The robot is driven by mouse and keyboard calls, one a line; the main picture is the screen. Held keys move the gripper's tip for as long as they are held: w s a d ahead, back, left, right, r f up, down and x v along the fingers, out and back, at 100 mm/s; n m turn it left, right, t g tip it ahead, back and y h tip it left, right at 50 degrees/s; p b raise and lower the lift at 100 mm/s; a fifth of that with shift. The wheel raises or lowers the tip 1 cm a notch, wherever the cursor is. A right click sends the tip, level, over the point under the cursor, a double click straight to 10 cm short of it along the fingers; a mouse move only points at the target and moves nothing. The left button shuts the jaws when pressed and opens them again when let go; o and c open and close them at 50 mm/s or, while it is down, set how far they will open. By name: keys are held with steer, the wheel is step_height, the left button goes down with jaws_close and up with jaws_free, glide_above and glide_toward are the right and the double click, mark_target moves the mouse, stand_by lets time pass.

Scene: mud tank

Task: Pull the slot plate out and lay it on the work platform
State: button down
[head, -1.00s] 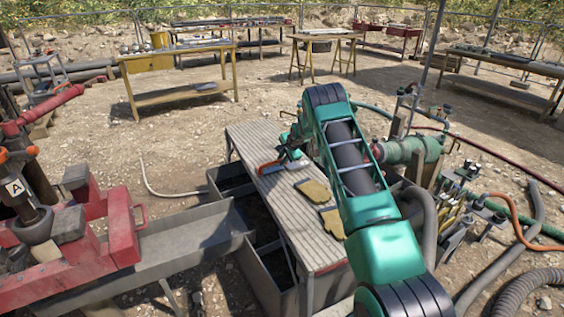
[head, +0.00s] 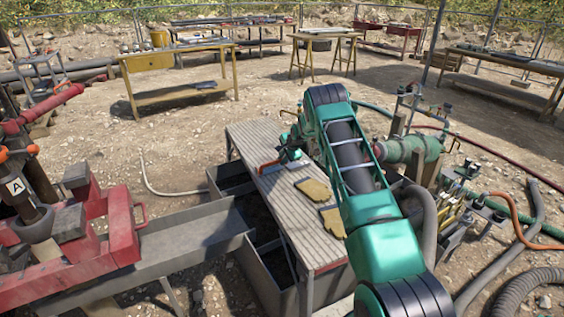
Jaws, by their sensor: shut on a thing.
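My gripper (head: 288,153) is at the far end of my green arm, over the far part of the slatted work platform (head: 262,201). It is small and partly hidden by my arm. A thing with an orange edge, apparently the slot plate (head: 268,166), shows just left of and below the gripper. The gripper is shut on it. Only the orange part shows clearly; the rest is hidden or too small to make out. I cannot tell whether it touches the platform.
Two yellow gloves (head: 314,190) lie on the platform near my arm. Grey open tanks (head: 262,279) run beside and below it. A red frame (head: 118,232) and a grey trough (head: 185,240) stand at the left. A green pipe fitting (head: 408,149) and hoses are at the right.

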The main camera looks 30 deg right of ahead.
steer(key=c, duration=1.6)
jaws_free()
steer(key=shift+s+f, duration=0.1)
steer(key=shift+f, duration=0.1)
steer(key=shift+s+r, duration=0.15)
steer(key=shift+r, duration=0.25)
steer(key=s+r+n+g, duration=0.2)
steer(key=s+r+n, duration=0.1)
steer(key=s+r, duration=1.45)
steer(key=s+a+r+n+g+h, duration=0.1)
steer(key=s+a+r, duration=0.1)
steer(key=s+r, duration=0.4)
steer(key=s+a+r+n, duration=0.1)
steer(key=s+a+r, duration=0.15)
steer(key=s, duration=0.65)
steer(key=s+a+n+g, duration=0.1)
steer(key=s+a+n, duration=0.1)
steer(key=s, duration=1)
steer(key=s+a+r+n+g, duration=0.1)
steer(key=s+a, duration=0.3)
steer(key=s, duration=0.7)
steer(key=s+a+r+n+g+y, duration=0.1)
steer(key=s+a+n, duration=0.2)
steer(key=s, duration=0.9)
steer(key=shift+s+a+g, duration=0.3)
steer(key=shift+a+g, duration=0.1)
steer(key=shift+a, duration=0.05)
